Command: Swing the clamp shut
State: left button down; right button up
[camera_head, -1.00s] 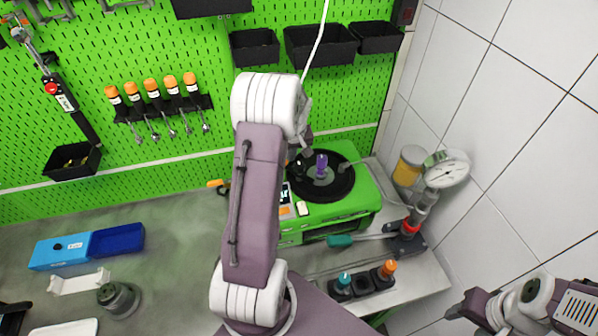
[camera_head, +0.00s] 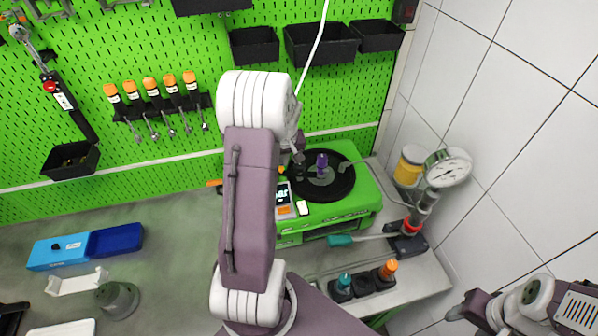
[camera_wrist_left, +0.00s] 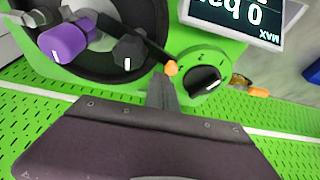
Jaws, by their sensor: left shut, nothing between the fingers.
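The green pump testbench (camera_head: 340,212) stands against the back wall with a round black plate (camera_head: 338,186) on top. A purple knob (camera_head: 321,160) stands over the plate and also shows in the left wrist view (camera_wrist_left: 63,43). In that view, a black bar with an orange tip (camera_wrist_left: 171,68), which looks like the clamp's lever, reaches past a black knob (camera_wrist_left: 128,53). My left gripper (camera_wrist_left: 162,88) is shut and empty, its fingertips close to the orange tip; I cannot tell if they touch. In the head view my left gripper (camera_head: 298,150) is partly hidden by my arm. My right gripper (camera_head: 460,309) is low at the right, its jaws unclear.
A small display (camera_wrist_left: 245,18) and a black dial (camera_wrist_left: 204,80) sit beside the clamp area. A pressure gauge (camera_head: 448,168) and a yellow-banded jar (camera_head: 409,166) stand to the right. A teal-handled lever (camera_head: 341,240) projects at the front. Blue boxes (camera_head: 85,246) lie far left.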

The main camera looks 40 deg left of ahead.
pick_arm(q)
jog(key=shift+s, duration=0.3)
jog(key=shift+s+d, duration=0.2)
jog(key=shift+s, duration=0.2)
jog(key=shift+s+d, duration=0.1)
jog(key=shift+w+a+r+p, duration=0.2)
jog(key=shift+w+r+p, duration=0.1)
jog(key=shift+r, duration=0.3)
